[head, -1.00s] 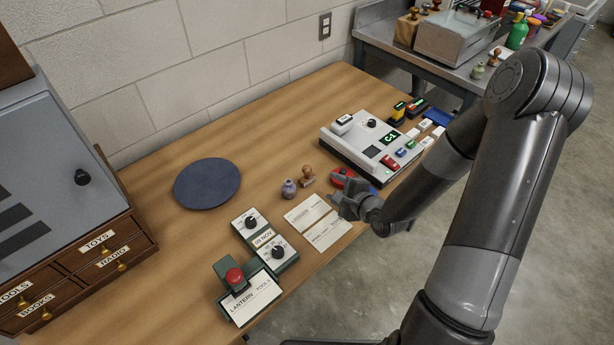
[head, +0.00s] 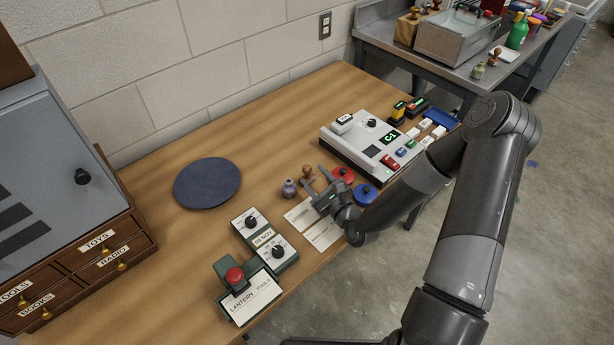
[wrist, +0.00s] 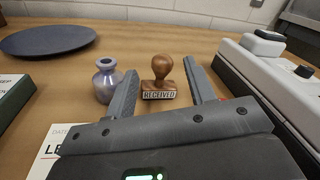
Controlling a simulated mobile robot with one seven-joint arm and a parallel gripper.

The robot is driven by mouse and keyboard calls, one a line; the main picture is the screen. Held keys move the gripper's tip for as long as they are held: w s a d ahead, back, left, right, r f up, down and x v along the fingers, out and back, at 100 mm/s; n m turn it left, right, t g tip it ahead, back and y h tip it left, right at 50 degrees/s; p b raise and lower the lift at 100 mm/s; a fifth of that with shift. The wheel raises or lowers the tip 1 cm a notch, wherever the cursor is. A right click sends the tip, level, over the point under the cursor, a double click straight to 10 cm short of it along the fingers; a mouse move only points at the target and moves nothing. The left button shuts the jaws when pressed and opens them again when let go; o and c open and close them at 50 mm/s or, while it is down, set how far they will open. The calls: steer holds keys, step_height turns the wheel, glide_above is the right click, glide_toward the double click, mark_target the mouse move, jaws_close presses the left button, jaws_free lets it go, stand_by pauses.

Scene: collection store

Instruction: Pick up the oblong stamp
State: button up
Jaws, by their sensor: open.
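The oblong stamp (wrist: 160,80) stands upright on the table, a brown wooden stamp with a round knob and a RECEIVED label on its front. In the head view the stamp (head: 307,173) is partly hidden by a finger. My gripper (head: 317,182) is open and low over the table, in front of the stamp. In the wrist view the stamp shows between the two fingers of my gripper (wrist: 160,82), seemingly near or just beyond their tips. No contact with it is visible.
A small grey-purple bottle (wrist: 106,82) stands close left of the left finger. A grey console (head: 375,140) is to the right. Red (head: 342,174) and blue (head: 364,193) discs lie beside the gripper. Printed cards (head: 304,213) lie below. A dark round mat (head: 207,183) is at left.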

mark_target(309, 171)
steer(key=shift+f+x, duration=0.15)
steer(key=shift+x, duration=1.2)
steer(key=shift+f+x, duration=0.1)
steer(key=shift+x, duration=1.2)
steer(key=shift+w+d, duration=0.1)
steer(key=shift+c, duration=0.3)
steer(key=c, duration=1)
steer(key=shift+r, duration=0.1)
